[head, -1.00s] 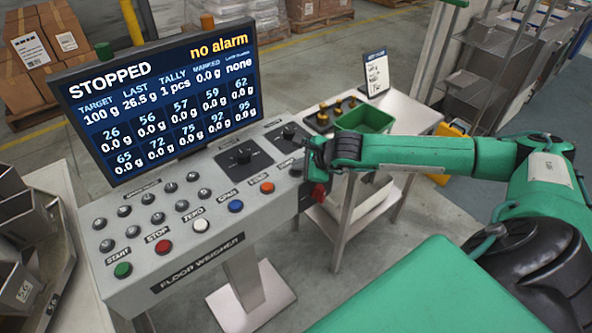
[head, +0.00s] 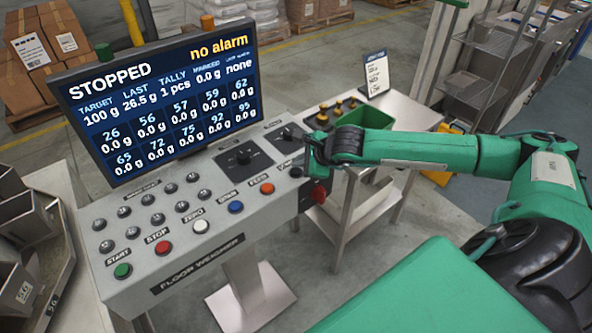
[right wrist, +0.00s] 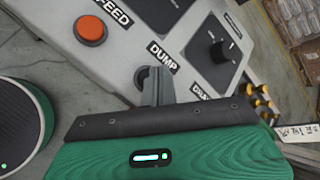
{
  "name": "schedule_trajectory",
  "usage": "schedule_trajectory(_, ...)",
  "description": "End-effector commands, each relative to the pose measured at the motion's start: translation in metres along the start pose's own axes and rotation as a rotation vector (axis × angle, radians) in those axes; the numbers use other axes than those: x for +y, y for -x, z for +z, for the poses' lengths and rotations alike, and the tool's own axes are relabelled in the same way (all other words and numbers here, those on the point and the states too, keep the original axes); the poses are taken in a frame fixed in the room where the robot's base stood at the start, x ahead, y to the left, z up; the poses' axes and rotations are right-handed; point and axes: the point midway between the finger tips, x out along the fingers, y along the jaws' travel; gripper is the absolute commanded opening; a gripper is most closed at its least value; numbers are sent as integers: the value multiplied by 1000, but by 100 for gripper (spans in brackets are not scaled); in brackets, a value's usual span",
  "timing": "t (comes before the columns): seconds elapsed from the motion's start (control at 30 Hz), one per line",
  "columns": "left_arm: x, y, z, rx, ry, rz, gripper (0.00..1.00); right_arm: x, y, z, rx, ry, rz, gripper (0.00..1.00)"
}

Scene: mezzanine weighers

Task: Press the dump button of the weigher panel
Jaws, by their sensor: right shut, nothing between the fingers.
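The weigher panel (head: 190,222) is a grey sloped console with a row of coloured buttons. The dump button (head: 296,172) is small, dark and round, at the right end of that row. In the right wrist view the dump button (right wrist: 141,76) shows beside its DUMP label, partly hidden by my fingers. My right gripper (head: 308,164) is shut and empty, with its fingertips right at the dump button. It also shows in the right wrist view (right wrist: 155,74). I cannot tell whether the tips touch the button. My left gripper is not in view.
The orange feed button (head: 267,188) lies left of the dump button. A red knob (head: 318,193) sticks out at the panel's right end. The screen (head: 160,110) reads STOPPED and no alarm. A metal side table (head: 405,112) stands behind my right arm.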

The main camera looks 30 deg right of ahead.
Motion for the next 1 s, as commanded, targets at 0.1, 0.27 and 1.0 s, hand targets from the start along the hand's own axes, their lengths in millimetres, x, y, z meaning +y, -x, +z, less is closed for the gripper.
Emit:
schedule_trajectory(0.1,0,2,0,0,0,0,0,-3,4,3,-1,0,-1,0)
schedule_trajectory(0.27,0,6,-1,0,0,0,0,-11,14,10,-1,0,-2,0)
schedule_trajectory(1.0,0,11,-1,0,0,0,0,-25,35,25,0,0,0,0)
